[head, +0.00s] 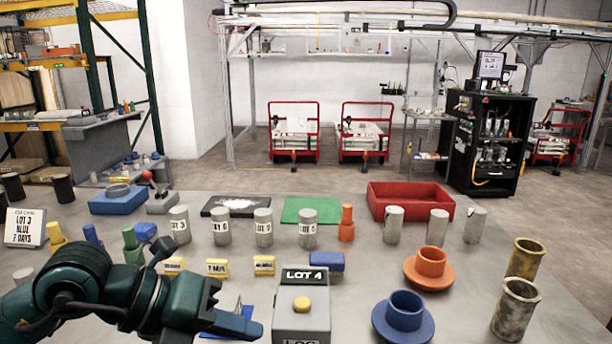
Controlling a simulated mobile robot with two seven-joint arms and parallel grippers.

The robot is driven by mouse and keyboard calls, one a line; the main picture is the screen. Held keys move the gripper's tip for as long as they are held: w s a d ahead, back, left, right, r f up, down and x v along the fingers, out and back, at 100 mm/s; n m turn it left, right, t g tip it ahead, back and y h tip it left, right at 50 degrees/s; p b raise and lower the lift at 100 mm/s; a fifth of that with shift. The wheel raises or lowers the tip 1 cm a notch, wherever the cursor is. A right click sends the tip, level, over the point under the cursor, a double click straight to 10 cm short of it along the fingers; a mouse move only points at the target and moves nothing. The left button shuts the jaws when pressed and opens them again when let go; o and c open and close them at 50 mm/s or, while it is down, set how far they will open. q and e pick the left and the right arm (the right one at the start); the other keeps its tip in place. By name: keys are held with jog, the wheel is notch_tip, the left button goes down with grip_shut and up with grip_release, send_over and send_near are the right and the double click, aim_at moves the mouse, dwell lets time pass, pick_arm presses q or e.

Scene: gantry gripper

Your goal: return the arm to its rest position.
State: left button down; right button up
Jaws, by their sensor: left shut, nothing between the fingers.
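My left arm, dark green and black, reaches in from the lower left over the near edge of the grey table (356,290). Its gripper (246,328) points right, its fingers shut and empty, a little left of a grey box (302,307) with a yellow button and a "LOT 4" display. The arm hides part of the table's near left area. My right gripper does not show.
Grey cylinders (264,228) stand in a row, several with labels. Yellow tags (217,267) stand before them. An orange flanged part (430,265), a blue one (404,311) and worn metal cylinders (515,309) stand at right. A red tray (410,208) lies behind.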

pick_arm(q)
jog(key=s+d+r+n+g+h+p, duration=0.1)
jog(key=s+d+r+n+h+p, duration=0.2)
jog(key=d+h, duration=0.45)
jog(key=w+a+f+n+t+y, duration=0.1)
jog(key=w+a+f+n+t, duration=0.15)
jog(key=n+t, duration=0.55)
jog(key=w+a+f+n+t+y, duration=0.2)
jog(key=w+a+n+t, duration=0.15)
jog(key=n+t, duration=0.45)
jog(key=s+a+f+n+g+y, duration=0.15)
jog(key=a+f+n+y, duration=0.35)
jog(key=f+n+y, duration=0.5)
jog(key=s+a+f+n+g+p, duration=0.1)
jog(key=s+f+n+g, duration=0.2)
jog(key=s+f, duration=0.2)
jog(key=s+a+f+n+g+y, duration=0.1)
jog(key=s+f, duration=0.4)
jog(key=f, duration=0.6)
jog(key=shift+s+a+f+n+g+p, duration=0.15)
jog(key=shift+s+f+n+g+p, duration=0.15)
jog(key=shift+n+g, duration=0.75)
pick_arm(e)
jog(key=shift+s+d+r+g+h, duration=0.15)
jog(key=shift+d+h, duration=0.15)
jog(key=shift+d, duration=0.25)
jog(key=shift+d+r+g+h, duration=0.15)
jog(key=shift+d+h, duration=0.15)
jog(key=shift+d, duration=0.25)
